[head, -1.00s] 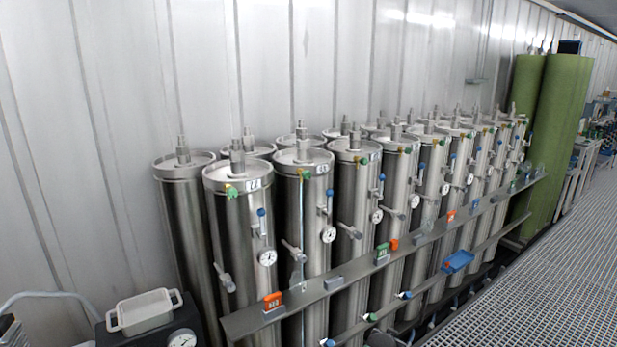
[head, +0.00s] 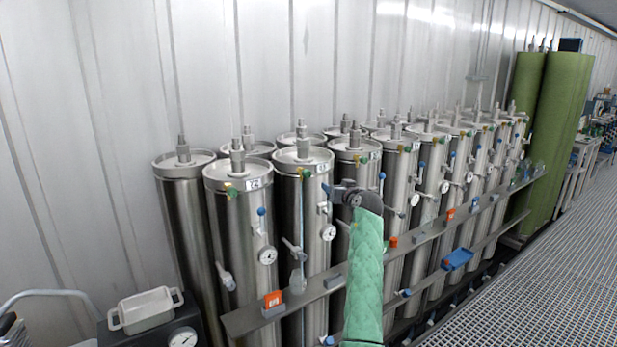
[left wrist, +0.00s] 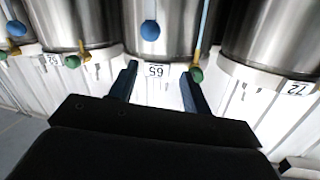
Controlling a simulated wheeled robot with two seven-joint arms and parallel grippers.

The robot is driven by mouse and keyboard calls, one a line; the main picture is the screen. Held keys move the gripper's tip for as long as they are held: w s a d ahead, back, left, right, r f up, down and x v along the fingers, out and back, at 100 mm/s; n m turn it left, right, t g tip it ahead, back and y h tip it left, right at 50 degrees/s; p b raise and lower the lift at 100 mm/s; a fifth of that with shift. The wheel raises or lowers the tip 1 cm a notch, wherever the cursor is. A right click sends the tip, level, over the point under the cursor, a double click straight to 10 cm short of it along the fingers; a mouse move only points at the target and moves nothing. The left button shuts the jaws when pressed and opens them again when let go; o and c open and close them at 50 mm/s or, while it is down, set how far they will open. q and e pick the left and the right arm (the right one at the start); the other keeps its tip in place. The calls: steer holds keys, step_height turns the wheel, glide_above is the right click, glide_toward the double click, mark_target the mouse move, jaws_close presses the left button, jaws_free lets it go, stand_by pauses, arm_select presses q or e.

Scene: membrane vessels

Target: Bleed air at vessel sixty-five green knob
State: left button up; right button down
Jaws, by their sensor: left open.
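Vessel sixty-five (head: 299,215) is a tall steel cylinder in the front row, with a white label reading 65 (head: 322,168). Its small green knob (head: 304,173) sits near the rim, left of the label. My left gripper (head: 328,192) is at this vessel's upper right, open, with no thing seen between its fingers. In the left wrist view, which is upside down, the label shows between the fingers (left wrist: 158,74). The green knob (left wrist: 195,75) is close to the right finger's tip; contact cannot be told. A blue ball handle (left wrist: 150,30) lies beyond the fingers. My right gripper is not in view.
Vessel 72 (head: 237,215) stands left of it with its own green knob and gauge (head: 267,255). A grey rail (head: 240,322) with an orange tag (head: 273,299) runs before the vessels. A blue tray (head: 457,259) sits further along. The grated walkway (head: 540,280) is clear.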

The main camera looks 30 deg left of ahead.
mark_target(309, 176)
arm_select(q)
steer(key=a+r+n+g+y+p, duration=0.1)
steer(key=a, duration=0.2)
steer(key=s+a+r+n+p, duration=0.1)
steer(key=a, duration=0.2)
steer(key=a+n+g+y+p, duration=0.1)
steer(key=a+n+p, duration=0.1)
steer(key=a, duration=0.1)
steer(key=shift+s+r+g+y, duration=0.25)
steer(key=shift+r+g+y, duration=0.05)
steer(key=shift+r, duration=0.1)
steer(key=shift+w+a+f, duration=0.15)
steer(key=shift+w+a, duration=0.05)
steer(key=shift+a, duration=0.15)
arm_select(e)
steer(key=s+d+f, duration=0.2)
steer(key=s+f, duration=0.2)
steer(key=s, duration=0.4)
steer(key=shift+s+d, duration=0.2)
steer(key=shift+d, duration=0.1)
